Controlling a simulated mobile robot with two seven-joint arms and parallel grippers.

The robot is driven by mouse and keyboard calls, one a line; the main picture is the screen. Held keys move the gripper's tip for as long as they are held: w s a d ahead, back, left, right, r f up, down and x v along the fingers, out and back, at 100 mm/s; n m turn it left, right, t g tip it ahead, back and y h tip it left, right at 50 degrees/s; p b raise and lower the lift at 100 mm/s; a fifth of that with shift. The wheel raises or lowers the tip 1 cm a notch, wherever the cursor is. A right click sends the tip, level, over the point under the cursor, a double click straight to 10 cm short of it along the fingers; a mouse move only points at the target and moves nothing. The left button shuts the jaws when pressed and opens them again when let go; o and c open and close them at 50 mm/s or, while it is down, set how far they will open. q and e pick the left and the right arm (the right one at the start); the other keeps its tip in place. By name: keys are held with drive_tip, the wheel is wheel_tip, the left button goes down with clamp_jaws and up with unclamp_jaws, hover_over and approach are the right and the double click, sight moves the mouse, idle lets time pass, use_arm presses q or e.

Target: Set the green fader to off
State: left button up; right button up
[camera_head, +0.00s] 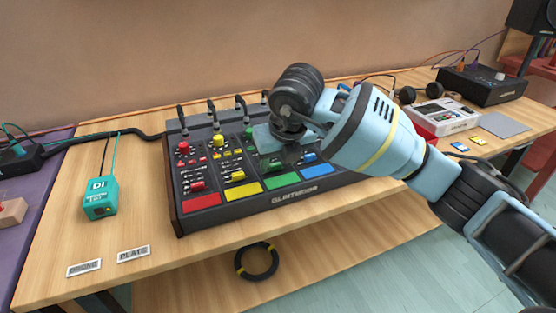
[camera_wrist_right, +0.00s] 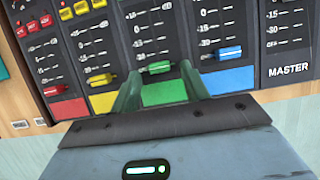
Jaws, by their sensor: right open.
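The mixer (camera_head: 176,200) stands on the table with red, yellow, green and blue channels. The green fader (camera_wrist_right: 160,67) sits low on its slot in the right wrist view, just above the green pad (camera_wrist_right: 164,92). My right gripper (camera_wrist_right: 160,82) is open, with one finger on either side of the green channel, close to the fader cap. I cannot tell whether the fingers touch it. In the head view my right gripper (camera_head: 274,143) covers part of the green and blue channels. The scale mark beside the green cap is hard to read. My left gripper is not in view.
The red fader (camera_wrist_right: 52,90), yellow fader (camera_wrist_right: 100,79) and blue fader (camera_wrist_right: 228,52) are close by. Cables run behind.

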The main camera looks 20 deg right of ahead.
drive_tip(key=v, duration=0.6)
drive_tip(key=shift+s+r, duration=0.1)
drive_tip(key=shift+s+r+p, duration=0.2)
drive_tip(key=shift+r+p, duration=0.1)
drive_tip(key=shift+r, duration=0.2)
drive_tip(key=shift+s+f, duration=0.1)
